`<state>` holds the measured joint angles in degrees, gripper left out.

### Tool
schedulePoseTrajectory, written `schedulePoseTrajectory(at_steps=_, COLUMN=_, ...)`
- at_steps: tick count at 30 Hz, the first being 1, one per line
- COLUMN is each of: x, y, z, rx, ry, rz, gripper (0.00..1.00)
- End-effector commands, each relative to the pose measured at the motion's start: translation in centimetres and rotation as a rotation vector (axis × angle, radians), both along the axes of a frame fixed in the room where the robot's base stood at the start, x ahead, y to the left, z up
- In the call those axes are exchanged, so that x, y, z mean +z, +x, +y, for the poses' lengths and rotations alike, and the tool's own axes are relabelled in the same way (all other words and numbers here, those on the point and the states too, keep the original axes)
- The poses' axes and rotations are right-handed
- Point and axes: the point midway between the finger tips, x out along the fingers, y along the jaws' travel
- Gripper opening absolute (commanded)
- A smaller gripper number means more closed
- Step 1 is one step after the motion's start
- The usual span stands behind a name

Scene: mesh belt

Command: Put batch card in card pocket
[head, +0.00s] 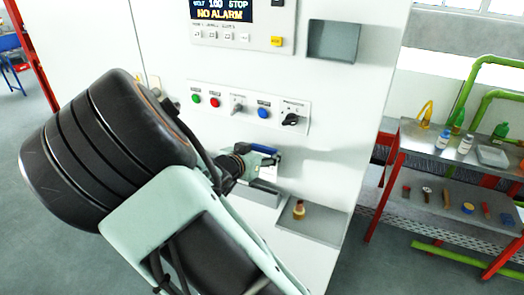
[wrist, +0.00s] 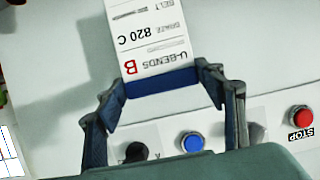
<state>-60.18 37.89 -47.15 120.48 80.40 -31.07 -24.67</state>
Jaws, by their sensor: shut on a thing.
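In the wrist view the batch card (wrist: 152,45) is white with printed text, including "U-BENDS", a red "B" and "820 C", seen upside down. A blue band (wrist: 160,83) crosses its near end between the fingers. My gripper (wrist: 163,86) is shut on the card at this end, and the card's far end runs out of the picture. In the head view my gripper (head: 266,158) is in front of the white cabinet, below the button panel; the card is mostly hidden there. A grey ledge or pocket (head: 262,194) shows just below the gripper; I cannot tell whether it is the card pocket.
The white cabinet carries a button panel (head: 248,107), a display (head: 222,11) and a grey recess (head: 333,41). A grey tray (head: 318,226) holds a small brown object (head: 299,209). A red-framed shelf (head: 455,150) with bottles and tools stands at right.

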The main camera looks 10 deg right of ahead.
Motion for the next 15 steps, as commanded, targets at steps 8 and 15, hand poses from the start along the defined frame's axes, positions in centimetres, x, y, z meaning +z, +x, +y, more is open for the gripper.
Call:
schedulePoseTrajectory(at_steps=8, x=-3.0, y=0.0, z=-0.1, rx=-0.001, ry=0.000, rz=0.000, gripper=0.39)
schedulePoseTrajectory(at_steps=15, x=-3.7, y=0.0, z=0.0, rx=-0.001, ry=0.000, rz=0.000, gripper=0.39)
